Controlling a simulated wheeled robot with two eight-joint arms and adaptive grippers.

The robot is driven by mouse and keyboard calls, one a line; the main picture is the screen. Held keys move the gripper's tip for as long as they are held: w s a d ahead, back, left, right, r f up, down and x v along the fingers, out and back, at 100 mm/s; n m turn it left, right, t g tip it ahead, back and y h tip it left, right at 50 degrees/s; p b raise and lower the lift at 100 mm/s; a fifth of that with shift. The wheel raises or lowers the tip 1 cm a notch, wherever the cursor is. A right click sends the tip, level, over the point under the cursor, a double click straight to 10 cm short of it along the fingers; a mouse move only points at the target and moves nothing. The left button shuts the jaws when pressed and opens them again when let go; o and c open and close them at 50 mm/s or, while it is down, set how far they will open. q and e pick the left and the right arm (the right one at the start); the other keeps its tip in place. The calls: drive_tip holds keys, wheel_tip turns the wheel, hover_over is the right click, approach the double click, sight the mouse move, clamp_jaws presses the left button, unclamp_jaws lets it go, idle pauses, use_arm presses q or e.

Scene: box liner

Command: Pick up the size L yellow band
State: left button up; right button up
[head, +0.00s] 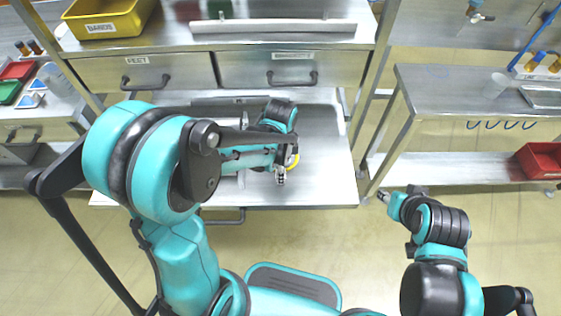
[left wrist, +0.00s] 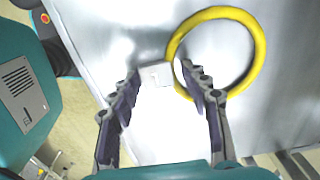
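Only a sliver of the band (head: 294,161) shows in the head view, beside my left gripper (head: 281,175), which hides the rest. In the left wrist view my left gripper (left wrist: 163,80) is open. The tag shows between its fingers, and the right finger overlaps the ring's lower left side. I cannot tell whether the fingers touch the band. My right gripper (head: 384,196) is out to the right, away from the band; its opening is too small to tell.
The band lies on a pulled-out metal shelf (head: 335,150) below two labelled drawers (head: 292,70). A labelled yellow bin (head: 112,18) stands on the bench above. A side table (head: 450,85) with a red bin (head: 540,160) below is at right. Open floor lies between.

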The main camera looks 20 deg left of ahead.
use_arm(q)
drive_tip(key=c, duration=0.5)
